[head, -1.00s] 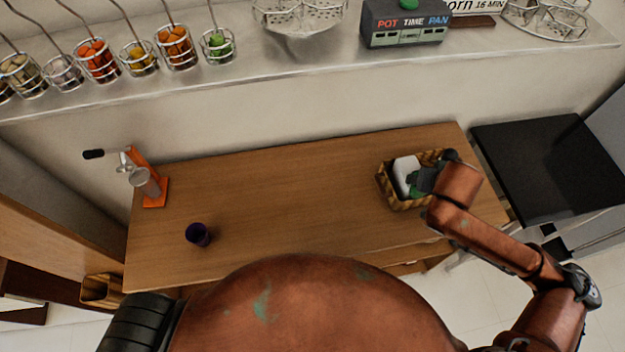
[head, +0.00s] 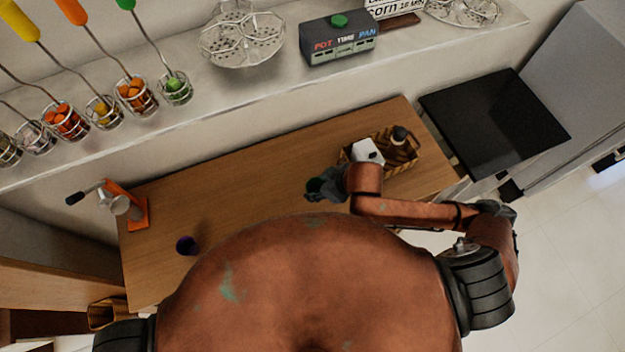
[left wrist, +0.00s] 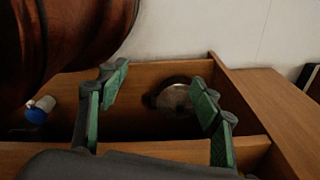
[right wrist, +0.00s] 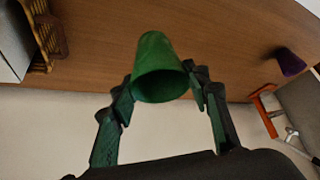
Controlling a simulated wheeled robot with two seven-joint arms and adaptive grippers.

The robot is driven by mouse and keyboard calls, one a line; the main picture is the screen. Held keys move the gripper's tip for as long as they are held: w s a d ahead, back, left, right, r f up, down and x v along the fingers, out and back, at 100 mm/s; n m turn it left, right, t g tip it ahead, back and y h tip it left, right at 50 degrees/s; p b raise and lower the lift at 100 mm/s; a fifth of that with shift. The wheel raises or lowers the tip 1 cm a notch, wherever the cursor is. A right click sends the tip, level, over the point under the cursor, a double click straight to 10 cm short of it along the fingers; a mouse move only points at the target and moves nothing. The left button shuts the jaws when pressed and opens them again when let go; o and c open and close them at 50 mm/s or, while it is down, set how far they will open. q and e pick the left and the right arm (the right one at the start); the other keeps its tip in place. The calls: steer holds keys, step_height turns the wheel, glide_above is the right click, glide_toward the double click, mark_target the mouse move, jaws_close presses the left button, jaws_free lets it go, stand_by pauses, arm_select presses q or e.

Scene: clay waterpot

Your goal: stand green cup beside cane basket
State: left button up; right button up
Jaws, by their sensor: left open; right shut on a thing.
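The green cup (right wrist: 160,70) is between the fingers of my right gripper (right wrist: 162,88), which is shut on it, in the right wrist view. In the head view my right gripper (head: 322,187) is over the wooden counter, left of the cane basket, and mostly covers the cup. The cane basket (head: 404,154) stands on the counter with a white item and a dark-topped item in it. Its edge also shows at upper left in the right wrist view (right wrist: 48,35). My left gripper (left wrist: 160,88) is open and empty in the left wrist view, before wooden compartments.
A purple cup (head: 187,245) and an orange press (head: 126,203) stand on the left of the counter (head: 235,190). The counter between them and the basket is clear. A metal pot (left wrist: 175,98) sits in a compartment in the left wrist view.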

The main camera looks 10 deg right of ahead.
mark_target(314, 180)
steer(key=s+a+n+p, duration=0.2)
steer(key=s+a, duration=0.1)
steer(key=s, duration=0.1)
steer(key=shift+g+y, duration=0.4)
steer(key=w+b, duration=0.1)
steer(key=b, duration=0.1)
steer(key=w+f+b, duration=0.1)
steer(key=b, duration=0.1)
steer(key=w+d+b, duration=0.1)
steer(key=w+b, duration=0.1)
steer(key=shift+f+b, duration=0.3)
steer(key=shift+f, duration=0.05)
steer(key=w, duration=0.2)
steer(key=w+p, duration=0.1)
steer(key=shift+w+d+f, duration=0.2)
steer(key=shift+d+f, duration=0.2)
arm_select(q)
steer(key=shift+s+f+p, duration=0.4)
steer(key=shift+f+p, duration=0.15)
steer(key=shift+f, duration=0.2)
arm_select(e)
steer(key=shift+w+d+f, duration=0.25)
steer(key=shift+w+f, duration=0.7)
steer(key=shift+f, duration=0.65)
steer(key=shift+w+d+f, duration=0.2)
steer(key=shift+w+f, duration=0.75)
steer(key=shift+f, duration=0.6)
steer(key=shift+w+d+f, duration=0.25)
steer(key=shift+w+f, duration=0.7)
steer(key=shift+f, duration=0.65)
